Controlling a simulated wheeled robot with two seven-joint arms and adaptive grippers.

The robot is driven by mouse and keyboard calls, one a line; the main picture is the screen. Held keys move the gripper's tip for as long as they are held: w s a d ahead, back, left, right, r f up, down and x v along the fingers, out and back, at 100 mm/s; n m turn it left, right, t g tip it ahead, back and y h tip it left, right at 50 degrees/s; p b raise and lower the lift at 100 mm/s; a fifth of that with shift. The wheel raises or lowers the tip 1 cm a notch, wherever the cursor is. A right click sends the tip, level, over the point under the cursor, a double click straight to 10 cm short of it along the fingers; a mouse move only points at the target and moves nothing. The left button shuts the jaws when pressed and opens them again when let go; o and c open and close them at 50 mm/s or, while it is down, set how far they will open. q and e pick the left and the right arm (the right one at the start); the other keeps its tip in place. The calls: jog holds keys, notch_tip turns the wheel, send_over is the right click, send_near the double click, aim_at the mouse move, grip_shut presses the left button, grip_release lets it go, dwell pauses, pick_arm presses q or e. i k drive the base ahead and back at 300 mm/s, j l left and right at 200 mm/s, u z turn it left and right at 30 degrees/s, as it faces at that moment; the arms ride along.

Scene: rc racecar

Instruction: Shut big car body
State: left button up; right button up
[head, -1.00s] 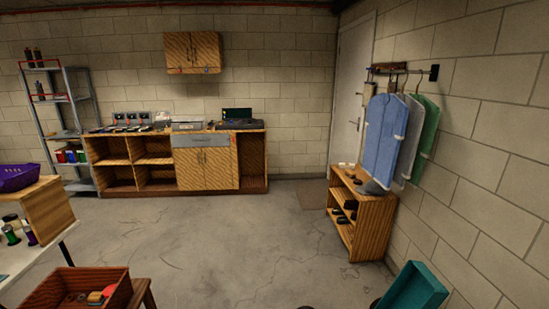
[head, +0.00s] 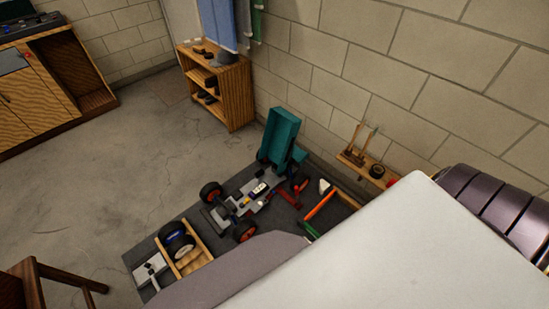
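The big car body (head: 281,136) is a teal shell. It stands tilted up at the far end of the car chassis (head: 240,204), so the chassis lies open. The chassis is grey with black wheels with red hubs, and small parts show on top of it. The near right side of the car is partly hidden behind my large white and grey arm links. Neither of my grippers is in view.
A small wall shelf (head: 363,168) and a wooden shoe rack (head: 228,98) stand by the brick wall. Open floor lies left.

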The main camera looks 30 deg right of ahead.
aim_at(283, 128)
jog(key=z, duration=0.95)
jog(key=i+l+u, duration=0.2)
jog(key=u, duration=0.2)
jog(key=i+l+u, duration=0.6)
jog(key=u, duration=0.15)
jog(key=l, duration=0.1)
